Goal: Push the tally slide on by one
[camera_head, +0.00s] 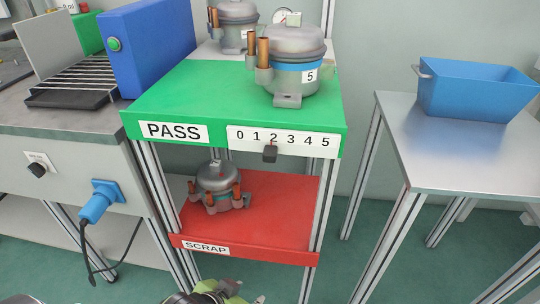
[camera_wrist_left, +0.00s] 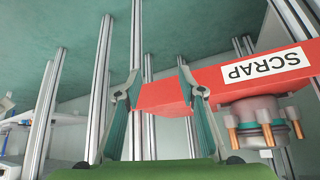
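The tally slide (camera_head: 270,153) is a small dark knob on the front edge of the green PASS shelf (camera_head: 180,98). My left gripper (camera_head: 222,290) shows only partly at the bottom edge of the head view, below the red SCRAP shelf (camera_head: 285,205) and apart from the slide. In the left wrist view its two fingers (camera_wrist_left: 158,80) stand apart with nothing held between them; the slide is not visible there. My right gripper is not in view.
Another compressor (camera_head: 218,187) is on the red shelf. A blue bin (camera_head: 475,90) rests on the right table. A blue plug (camera_head: 97,205) sticks out from the left bench.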

